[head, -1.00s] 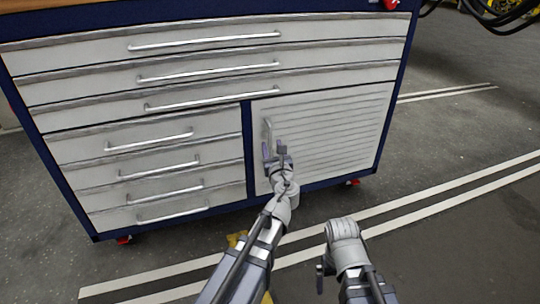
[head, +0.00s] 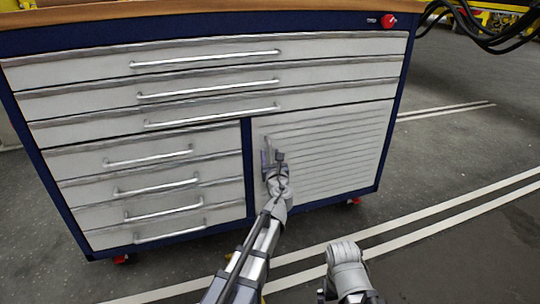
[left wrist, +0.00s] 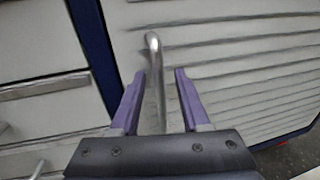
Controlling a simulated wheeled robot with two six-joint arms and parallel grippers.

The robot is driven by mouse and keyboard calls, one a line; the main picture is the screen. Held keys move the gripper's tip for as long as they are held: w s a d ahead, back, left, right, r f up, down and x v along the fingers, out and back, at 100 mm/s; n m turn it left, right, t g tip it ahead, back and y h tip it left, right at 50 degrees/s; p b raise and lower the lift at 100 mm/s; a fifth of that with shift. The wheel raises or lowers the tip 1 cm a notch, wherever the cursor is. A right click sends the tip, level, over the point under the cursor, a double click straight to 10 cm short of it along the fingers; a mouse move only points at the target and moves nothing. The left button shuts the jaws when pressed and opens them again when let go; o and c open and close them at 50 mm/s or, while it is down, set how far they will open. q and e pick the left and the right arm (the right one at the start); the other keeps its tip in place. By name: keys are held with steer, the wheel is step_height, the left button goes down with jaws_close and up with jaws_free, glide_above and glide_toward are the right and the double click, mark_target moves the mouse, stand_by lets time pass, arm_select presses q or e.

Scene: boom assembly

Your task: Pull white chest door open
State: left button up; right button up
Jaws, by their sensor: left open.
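The white chest door (head: 335,145) with horizontal ribs is at the lower right of the chest and looks shut. It also fills most of the left wrist view (left wrist: 235,60). Its upright metal handle (left wrist: 153,50) is near the door's left edge. My left gripper (head: 272,158) is at the handle, mostly covering it in the head view. In the left wrist view its two purple fingers (left wrist: 157,88) are open, one on each side of the handle, with gaps to it. My right arm shows at the bottom of the head view; its fingertips are not clearly visible.
The blue chest frame (head: 249,165) borders the door on the left. Several white drawers (head: 150,170) with bar handles are left of and above the door. A red knob (head: 389,20) is at the top right. Open grey floor (head: 450,150) lies to the right.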

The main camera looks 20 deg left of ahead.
arm_select(q)
steer(key=shift+w+a, duration=0.2)
steer(key=shift+w, duration=0.2)
jaws_close()
steer(key=shift+d, duration=0.1)
stand_by(1.1)
